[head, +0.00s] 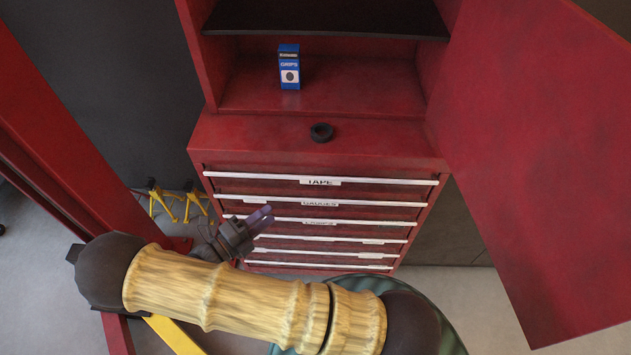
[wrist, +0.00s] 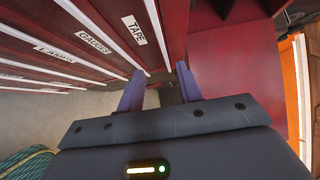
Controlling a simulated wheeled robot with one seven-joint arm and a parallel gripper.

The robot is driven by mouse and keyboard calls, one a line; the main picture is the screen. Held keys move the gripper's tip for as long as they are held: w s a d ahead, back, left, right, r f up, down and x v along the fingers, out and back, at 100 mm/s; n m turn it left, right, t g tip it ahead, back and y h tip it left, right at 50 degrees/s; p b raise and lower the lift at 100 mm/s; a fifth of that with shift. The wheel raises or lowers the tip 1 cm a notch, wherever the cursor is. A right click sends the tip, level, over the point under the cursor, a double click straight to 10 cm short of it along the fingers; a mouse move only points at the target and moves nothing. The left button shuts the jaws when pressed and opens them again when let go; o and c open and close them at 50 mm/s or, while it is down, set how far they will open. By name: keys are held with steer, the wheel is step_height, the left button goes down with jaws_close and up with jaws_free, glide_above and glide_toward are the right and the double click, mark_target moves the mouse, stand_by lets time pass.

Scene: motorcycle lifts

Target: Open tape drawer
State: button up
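The red cabinet's top drawer has a "TAPE" label (head: 319,182) and a long white handle strip (head: 390,181). This tape drawer is closed, flush with the drawers below. My gripper (head: 265,213) is in front of the drawers at the left, lower than the tape drawer in the head picture. In the wrist view my gripper (wrist: 160,85) has its two purple fingers apart with nothing between them. The tape drawer (wrist: 120,10) shows at the upper left there, its label reading sideways. Whether a fingertip touches the handle strip, I cannot tell.
Several more closed drawers with white strips lie below. A black tape roll (head: 321,132) sits on the cabinet ledge, with a blue "GRIPS" box (head: 289,68) behind it. An open red door (head: 545,150) stands at the right. A red post (head: 70,150) and yellow stands (head: 165,203) are at the left.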

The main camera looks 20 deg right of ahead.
mark_target(318, 179)
steer(key=shift+d, duration=0.1)
steer(key=p+x, duration=0.5)
steer(key=x, duration=1.2)
steer(key=shift+d, duration=0.1)
jaws_close()
